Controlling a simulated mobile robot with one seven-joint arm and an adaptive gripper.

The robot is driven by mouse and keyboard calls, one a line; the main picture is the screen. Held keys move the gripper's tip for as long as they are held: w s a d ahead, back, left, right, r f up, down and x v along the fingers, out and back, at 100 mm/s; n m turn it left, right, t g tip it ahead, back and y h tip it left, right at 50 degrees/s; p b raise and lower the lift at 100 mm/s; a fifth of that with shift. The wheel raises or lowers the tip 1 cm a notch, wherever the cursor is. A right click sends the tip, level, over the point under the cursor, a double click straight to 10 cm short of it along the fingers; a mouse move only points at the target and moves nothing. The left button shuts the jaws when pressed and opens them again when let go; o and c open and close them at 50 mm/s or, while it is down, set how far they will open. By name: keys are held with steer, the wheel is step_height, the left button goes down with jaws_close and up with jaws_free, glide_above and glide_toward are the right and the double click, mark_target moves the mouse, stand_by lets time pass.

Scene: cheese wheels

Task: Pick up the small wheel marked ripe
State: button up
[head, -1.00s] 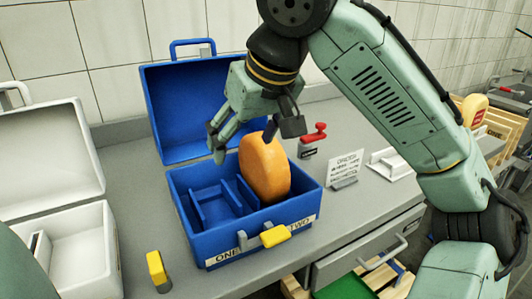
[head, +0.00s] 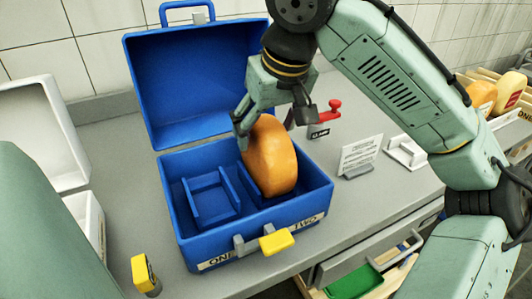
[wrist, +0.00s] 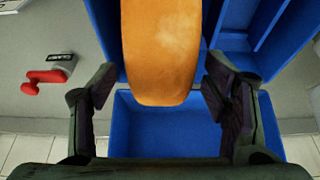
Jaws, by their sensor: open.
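An orange cheese wheel (head: 269,156) stands on edge in the right-hand compartment, labelled TWO, of the open blue case (head: 206,252). No ripe mark is readable on it. My gripper (head: 274,122) is open above the case, its fingers near the top of the wheel. In the wrist view the wheel (wrist: 161,55) lies between and just beyond the two spread fingers of my gripper (wrist: 160,100), with a gap to each finger. The left-hand compartment, labelled ONE, looks empty and holds a blue divider frame (head: 210,198).
The case's raised lid (head: 195,80) stands behind. A white open case (head: 45,130) is at left, a yellow item (head: 144,272) in front.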

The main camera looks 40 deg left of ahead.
steer(key=p+x, duration=0.1)
steer(key=x, duration=0.3)
steer(key=shift+a+f, duration=0.1)
steer(key=shift+f, duration=0.3)
steer(key=shift+c, duration=0.6)
steer(key=shift+r, duration=0.1)
jaws_close()
